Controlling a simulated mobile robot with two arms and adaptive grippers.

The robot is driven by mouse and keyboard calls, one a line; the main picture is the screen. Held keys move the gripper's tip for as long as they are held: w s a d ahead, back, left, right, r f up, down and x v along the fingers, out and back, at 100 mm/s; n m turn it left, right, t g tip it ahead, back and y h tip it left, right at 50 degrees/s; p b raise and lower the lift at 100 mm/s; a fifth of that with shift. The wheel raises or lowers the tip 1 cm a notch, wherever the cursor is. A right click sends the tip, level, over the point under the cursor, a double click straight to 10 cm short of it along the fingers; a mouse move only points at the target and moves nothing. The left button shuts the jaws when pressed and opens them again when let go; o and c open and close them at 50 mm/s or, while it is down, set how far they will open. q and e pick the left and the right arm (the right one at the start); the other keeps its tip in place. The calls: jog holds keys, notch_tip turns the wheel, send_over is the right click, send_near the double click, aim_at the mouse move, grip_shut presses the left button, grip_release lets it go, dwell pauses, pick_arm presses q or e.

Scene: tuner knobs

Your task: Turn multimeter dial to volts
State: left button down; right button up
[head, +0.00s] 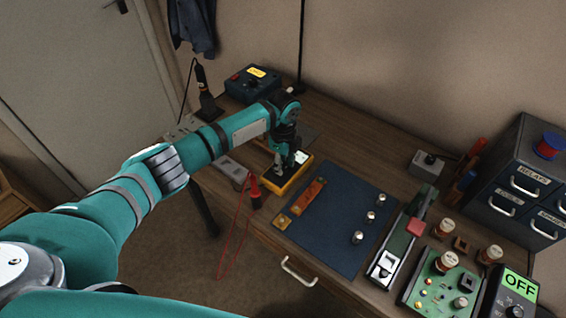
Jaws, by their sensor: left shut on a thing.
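A yellow-edged handheld meter (285,188), which looks like the multimeter, lies on the wooden bench near its left front edge. A small pale screen (301,157) shows on its far right part. My left gripper (281,163) points down over the meter's face, its fingers shut on what seems to be the dial. The fingers hide the dial and its markings, so I cannot read its setting. A red probe (254,190) with a red lead hangs at the bench edge left of the meter. My right gripper is not in view.
A black box with a green OFF screen (520,285) and a green circuit board (436,291) stand at the lower right. A blue box (249,84) is behind my arm.

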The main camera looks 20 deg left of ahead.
aim_at(283, 164)
pick_arm(q)
jog(key=shift+w+r, duration=0.1)
jog(key=c, duration=1)
grip_release()
notch_tip(283, 164, up, 12)
jog(key=shift+f, duration=0.1)
